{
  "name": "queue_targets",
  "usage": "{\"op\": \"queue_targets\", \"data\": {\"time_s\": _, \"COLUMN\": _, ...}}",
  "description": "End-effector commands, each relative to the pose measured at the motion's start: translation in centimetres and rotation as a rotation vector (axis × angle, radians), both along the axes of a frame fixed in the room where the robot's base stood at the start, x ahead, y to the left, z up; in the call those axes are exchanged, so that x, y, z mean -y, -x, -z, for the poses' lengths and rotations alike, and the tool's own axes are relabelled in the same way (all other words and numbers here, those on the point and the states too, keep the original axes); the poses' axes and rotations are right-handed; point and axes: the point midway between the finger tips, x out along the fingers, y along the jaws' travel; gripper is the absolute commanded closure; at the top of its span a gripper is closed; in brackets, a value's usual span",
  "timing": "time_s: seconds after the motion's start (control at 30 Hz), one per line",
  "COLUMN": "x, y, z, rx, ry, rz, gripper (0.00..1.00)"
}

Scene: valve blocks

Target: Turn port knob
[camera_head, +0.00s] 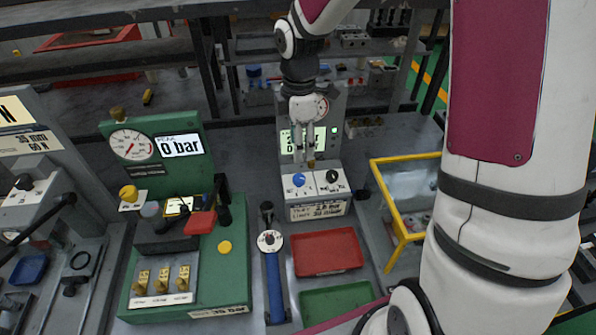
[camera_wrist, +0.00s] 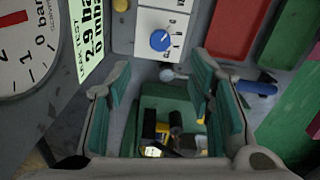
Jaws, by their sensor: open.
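The grey leak test stand has a white front panel (camera_head: 318,186) with a blue knob (camera_head: 299,180) on the left and a black knob (camera_head: 332,176) on the right. The blue knob also shows in the wrist view (camera_wrist: 160,40), with a white pointer mark and small letters around it. The head view does not show clearly which knob is marked port. My gripper (camera_head: 303,147) hangs pointing down over the stand, in front of its lit display. In the wrist view its fingers (camera_wrist: 160,88) are apart and empty, with the blue knob beyond them, apart from both.
A round gauge (camera_wrist: 25,45) stands close on the left in the wrist view. A red tray (camera_head: 327,250), a green tray (camera_head: 335,300) and a blue-handled tool (camera_head: 273,285) lie in front. A green test bench (camera_head: 235,265) stands left, a yellow-framed bin (camera_head: 382,205) right.

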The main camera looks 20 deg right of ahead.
Motion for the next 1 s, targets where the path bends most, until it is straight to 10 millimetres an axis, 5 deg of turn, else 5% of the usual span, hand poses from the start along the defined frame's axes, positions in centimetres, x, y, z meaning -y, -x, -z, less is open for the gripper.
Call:
{"op": "queue_targets", "data": {"time_s": 0.5, "x": 0.0, "y": 0.1, "z": 9.3, "rx": -0.003, "ry": 0.0, "rz": 0.002, "gripper": 0.52}}
{"op": "queue_targets", "data": {"time_s": 1.0, "x": 0.0, "y": 0.0, "z": 10.8, "rx": 0.0, "ry": 0.001, "rz": 0.002, "gripper": 0.52}}
